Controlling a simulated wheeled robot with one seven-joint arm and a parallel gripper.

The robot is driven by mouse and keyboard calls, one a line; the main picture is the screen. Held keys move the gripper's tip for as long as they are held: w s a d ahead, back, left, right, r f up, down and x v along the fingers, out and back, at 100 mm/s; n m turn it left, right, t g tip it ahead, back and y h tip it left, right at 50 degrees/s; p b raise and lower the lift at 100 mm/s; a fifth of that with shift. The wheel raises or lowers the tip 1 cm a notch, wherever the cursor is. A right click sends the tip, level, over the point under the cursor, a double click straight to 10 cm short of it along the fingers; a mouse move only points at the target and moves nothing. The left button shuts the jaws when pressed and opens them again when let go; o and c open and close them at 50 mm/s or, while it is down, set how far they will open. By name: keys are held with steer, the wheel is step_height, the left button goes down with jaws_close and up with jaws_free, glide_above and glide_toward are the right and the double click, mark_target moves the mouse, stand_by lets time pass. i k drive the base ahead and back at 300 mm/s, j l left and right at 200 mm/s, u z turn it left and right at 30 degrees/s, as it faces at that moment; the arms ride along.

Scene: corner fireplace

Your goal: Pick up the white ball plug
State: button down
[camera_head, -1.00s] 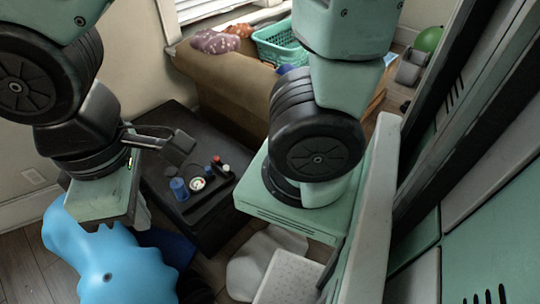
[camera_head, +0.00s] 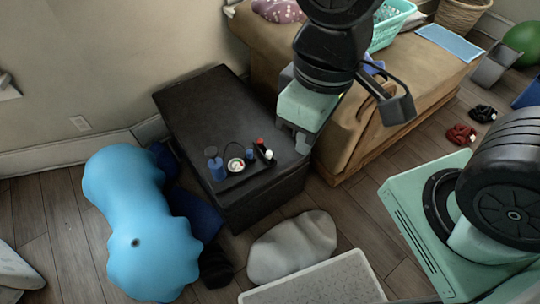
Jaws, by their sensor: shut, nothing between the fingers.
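A small black tray (camera_head: 246,178) with little parts on it rests on the dark chest (camera_head: 205,103). A tiny white rounded piece (camera_head: 268,155) at the tray's right side may be the white ball plug; it is too small to be sure. A red-topped piece (camera_head: 259,142), a small blue piece (camera_head: 250,154), a white-faced gauge (camera_head: 236,164) and a blue cylinder (camera_head: 216,168) stand beside it. My gripper (camera_head: 300,143) points down over the chest's right edge, right of the tray. It looks shut and empty, its tips partly hard to make out.
A tan bench (camera_head: 350,125) with a teal basket (camera_head: 392,25) stands close behind my gripper on the right. A large blue lumpy roll (camera_head: 140,225) and a pale grey cushion (camera_head: 292,246) lie on the floor. The left part of the chest top is clear.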

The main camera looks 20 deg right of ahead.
mark_target(269, 154)
steer(key=u, duration=1.3)
steer(key=z, duration=1.3)
steer(key=i+u, duration=0.25)
steer(key=u, duration=0.25)
steer(key=i+u, duration=0.2)
steer(key=u, duration=0.3)
